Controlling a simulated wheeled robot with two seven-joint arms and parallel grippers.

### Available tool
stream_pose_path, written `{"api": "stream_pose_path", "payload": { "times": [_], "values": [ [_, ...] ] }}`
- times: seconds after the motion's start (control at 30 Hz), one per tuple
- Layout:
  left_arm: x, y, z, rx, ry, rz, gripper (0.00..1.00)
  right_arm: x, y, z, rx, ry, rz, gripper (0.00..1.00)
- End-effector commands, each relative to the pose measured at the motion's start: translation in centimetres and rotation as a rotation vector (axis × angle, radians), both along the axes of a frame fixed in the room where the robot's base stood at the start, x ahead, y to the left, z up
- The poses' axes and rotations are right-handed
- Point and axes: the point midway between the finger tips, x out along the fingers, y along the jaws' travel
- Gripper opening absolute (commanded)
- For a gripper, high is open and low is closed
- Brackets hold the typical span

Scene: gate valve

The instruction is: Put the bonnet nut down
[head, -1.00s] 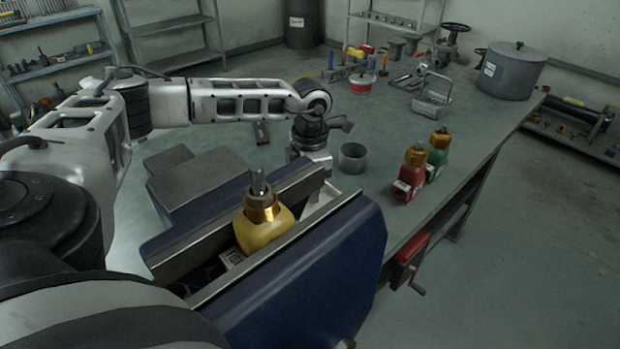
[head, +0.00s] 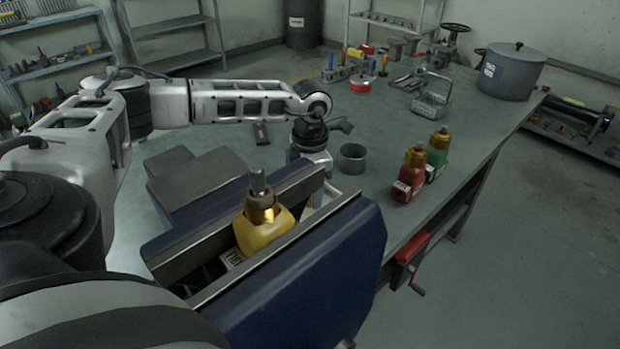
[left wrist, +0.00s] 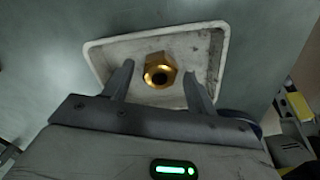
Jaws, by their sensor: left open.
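The brass hex bonnet nut (left wrist: 159,70) lies in a shallow white tray (left wrist: 205,40) in the left wrist view, its dark bore facing the camera. My left gripper (left wrist: 158,67) is open, with one finger on each side of the nut. I cannot tell whether a finger touches it. In the head view my left wrist is behind the blue vise (head: 340,255), and the jaw hides the fingers and nut. A corner of the tray shows there (head: 334,192). A yellow valve body (head: 262,232) with a brass top and steel stem is in the vise. My right gripper is not in view.
A grey ring-shaped cup (head: 352,158) stands right of my left wrist. Red (head: 408,178) and green (head: 437,155) valves stand near the bench's right edge. A wire basket (head: 431,104) and a grey pot (head: 510,72) are farther back. The bench middle is mostly clear.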

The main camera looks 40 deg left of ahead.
Motion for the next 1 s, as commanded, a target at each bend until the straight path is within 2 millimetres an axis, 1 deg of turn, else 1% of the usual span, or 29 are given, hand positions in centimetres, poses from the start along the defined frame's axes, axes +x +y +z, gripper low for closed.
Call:
{"api": "stream_pose_path", "payload": {
  "times": [0.3, 0.4, 0.5, 0.6, 0.7, 1.0],
  "values": [
    [0.1, 0.0, 6.6, -0.001, -0.005, 0.000, 0.57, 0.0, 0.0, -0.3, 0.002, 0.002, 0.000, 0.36],
    [0.1, 0.0, 8.5, -0.001, -0.004, 0.000, 0.57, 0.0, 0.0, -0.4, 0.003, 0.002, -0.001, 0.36],
    [0.1, 0.0, 10.0, 0.000, -0.004, 0.000, 0.57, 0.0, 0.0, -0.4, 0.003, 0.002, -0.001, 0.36],
    [0.1, 0.0, 10.9, 0.000, -0.002, 0.000, 0.57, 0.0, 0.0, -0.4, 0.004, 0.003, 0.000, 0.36],
    [0.0, 0.0, 11.3, 0.000, -0.001, 0.000, 0.57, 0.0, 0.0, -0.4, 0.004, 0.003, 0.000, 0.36],
    [0.0, 0.0, 11.4, 0.000, 0.000, -0.001, 0.57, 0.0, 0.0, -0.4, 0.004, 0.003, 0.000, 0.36]
  ]
}}
